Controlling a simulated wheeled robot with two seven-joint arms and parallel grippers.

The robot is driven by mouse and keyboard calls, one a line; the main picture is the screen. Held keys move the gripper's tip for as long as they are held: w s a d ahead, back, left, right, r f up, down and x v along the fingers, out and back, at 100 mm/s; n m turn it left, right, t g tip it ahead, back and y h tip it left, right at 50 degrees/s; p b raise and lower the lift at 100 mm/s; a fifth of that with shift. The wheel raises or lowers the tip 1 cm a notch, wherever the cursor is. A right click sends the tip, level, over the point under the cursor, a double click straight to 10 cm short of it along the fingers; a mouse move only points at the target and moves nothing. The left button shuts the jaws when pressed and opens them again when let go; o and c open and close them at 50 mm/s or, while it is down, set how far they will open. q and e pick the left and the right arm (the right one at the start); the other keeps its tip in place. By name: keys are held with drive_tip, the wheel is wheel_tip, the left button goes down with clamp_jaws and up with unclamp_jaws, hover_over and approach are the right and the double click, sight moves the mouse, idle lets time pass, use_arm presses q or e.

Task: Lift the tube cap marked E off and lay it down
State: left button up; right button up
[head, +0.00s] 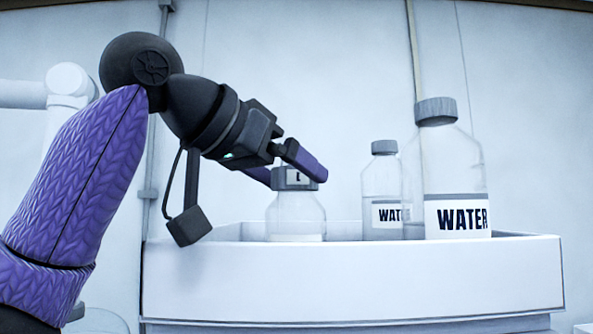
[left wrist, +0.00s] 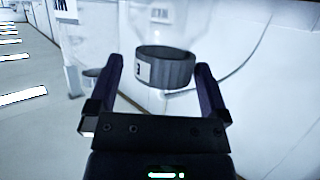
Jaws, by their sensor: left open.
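The tube cap marked E (head: 294,179) is dark grey with a white label and sits on a clear bottle (head: 295,214) in the white tray. In the left wrist view the cap (left wrist: 168,68) shows its E label, between and just beyond the fingertips. My left gripper (head: 290,170) is open, with its fingers on either side of the cap; the near finger partly covers the cap in the head view. It also shows in the left wrist view (left wrist: 160,70), with a gap on each side of the cap. I cannot tell whether either finger touches it. My right gripper is not in view.
The white tray (head: 350,280) has a raised front wall. Two capped bottles labelled WATER, a large one (head: 455,170) and a smaller one (head: 381,185), stand to the right of the E bottle. A pale wall is behind.

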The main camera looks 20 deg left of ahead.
use_arm(q)
drive_tip(key=shift+a, duration=0.1)
drive_tip(key=shift+c, duration=1.2)
drive_tip(key=shift+w+a, duration=0.1)
drive_tip(key=c, duration=0.9)
